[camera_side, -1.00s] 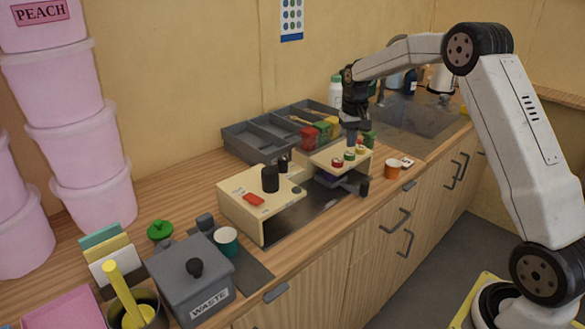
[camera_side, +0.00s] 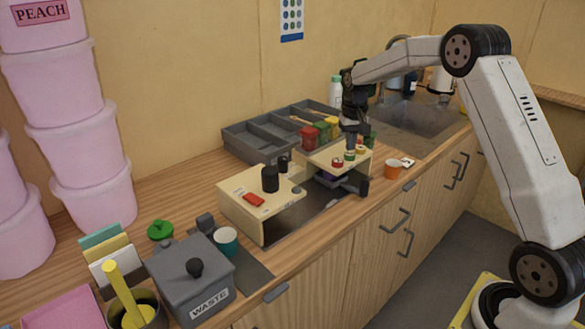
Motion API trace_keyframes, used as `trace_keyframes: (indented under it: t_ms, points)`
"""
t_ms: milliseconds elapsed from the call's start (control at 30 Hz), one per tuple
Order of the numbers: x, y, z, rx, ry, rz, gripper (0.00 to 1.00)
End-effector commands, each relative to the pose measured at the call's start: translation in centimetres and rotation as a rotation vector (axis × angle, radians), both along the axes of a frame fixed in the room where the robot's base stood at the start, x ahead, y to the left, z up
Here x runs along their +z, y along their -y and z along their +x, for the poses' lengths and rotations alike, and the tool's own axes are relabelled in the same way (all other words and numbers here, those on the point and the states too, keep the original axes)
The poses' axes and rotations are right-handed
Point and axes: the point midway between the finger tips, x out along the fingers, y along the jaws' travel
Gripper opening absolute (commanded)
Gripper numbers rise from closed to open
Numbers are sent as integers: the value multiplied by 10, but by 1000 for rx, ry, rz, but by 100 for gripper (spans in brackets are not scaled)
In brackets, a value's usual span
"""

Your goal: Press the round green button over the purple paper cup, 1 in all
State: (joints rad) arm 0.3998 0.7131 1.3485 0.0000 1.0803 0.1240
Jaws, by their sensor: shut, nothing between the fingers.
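A cream dispenser with a raised shelf (camera_side: 322,157) stands on the counter, with a red button (camera_side: 337,163), a green button (camera_side: 349,157) and a yellow button (camera_side: 360,150) in a row on top. The purple paper cup (camera_side: 329,177) is mostly hidden in the shade under the shelf. My gripper (camera_side: 351,151) is shut and empty, pointing down right at the green button. I cannot tell whether its tips touch the button or how far the button is pressed.
An orange cup (camera_side: 392,169) stands right of the dispenser. Colored jars (camera_side: 309,137) and a grey divided tray (camera_side: 258,138) are behind it. A black knob (camera_side: 270,179) stands on the dispenser's left part. A grey waste bin (camera_side: 190,280) and a teal cup (camera_side: 226,241) are nearer.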

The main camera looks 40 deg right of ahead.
Motion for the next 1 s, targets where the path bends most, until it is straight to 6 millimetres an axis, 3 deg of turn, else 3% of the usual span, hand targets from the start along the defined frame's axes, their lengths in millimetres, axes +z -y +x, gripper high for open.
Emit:
trace_keyframes:
  t_ms: [700,1000]
  points:
    - [-21,0,0,0,-1,1,0]
    - [-19,0,0,0,0,0,0]
